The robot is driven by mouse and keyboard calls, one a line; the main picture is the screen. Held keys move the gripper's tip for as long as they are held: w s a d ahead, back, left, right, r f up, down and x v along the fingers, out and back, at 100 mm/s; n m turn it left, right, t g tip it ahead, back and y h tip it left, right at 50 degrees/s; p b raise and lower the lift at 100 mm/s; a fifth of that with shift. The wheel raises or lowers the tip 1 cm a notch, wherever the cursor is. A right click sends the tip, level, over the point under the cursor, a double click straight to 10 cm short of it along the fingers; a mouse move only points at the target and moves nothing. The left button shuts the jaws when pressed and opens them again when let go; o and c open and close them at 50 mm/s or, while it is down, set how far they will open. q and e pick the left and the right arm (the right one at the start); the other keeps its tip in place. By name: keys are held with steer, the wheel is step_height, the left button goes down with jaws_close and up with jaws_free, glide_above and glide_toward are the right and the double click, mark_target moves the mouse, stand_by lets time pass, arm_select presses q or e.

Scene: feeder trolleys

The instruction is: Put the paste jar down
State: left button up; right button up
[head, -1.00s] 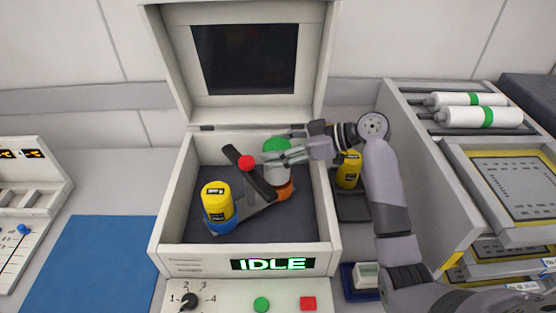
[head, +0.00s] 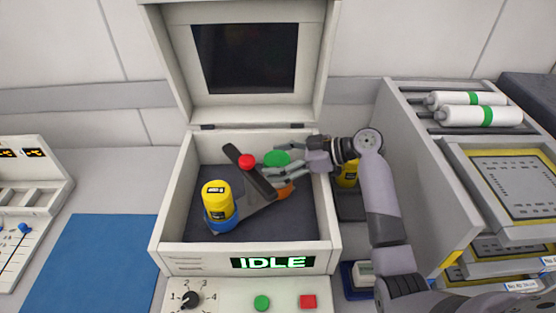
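The paste jar shows as a green lid (head: 277,158) inside the open machine, at the right of the rotor. Its white body is mostly hidden behind a finger and the dark rotor bar. An orange cup (head: 286,191) shows just below it; the jar appears to stand in or over this cup, but contact is hidden. My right gripper (head: 279,160) comes from the right, its fingers spread on the far and near sides of the jar. It looks open around the jar. My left gripper is not in view.
A yellow jar (head: 217,197) stands in a blue cup (head: 220,220) at the rotor's other end. A red knob (head: 246,161) tops the rotor. The machine's raised lid (head: 318,60) stands behind; its walls surround my gripper. Another yellow jar (head: 348,175) is outside, right.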

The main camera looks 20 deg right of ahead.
steer(key=p+v, duration=0.1)
steer(key=v, duration=0.6)
steer(key=shift+d+p, duration=0.25)
steer(key=shift+p, duration=0.05)
steer(key=shift+r, duration=0.25)
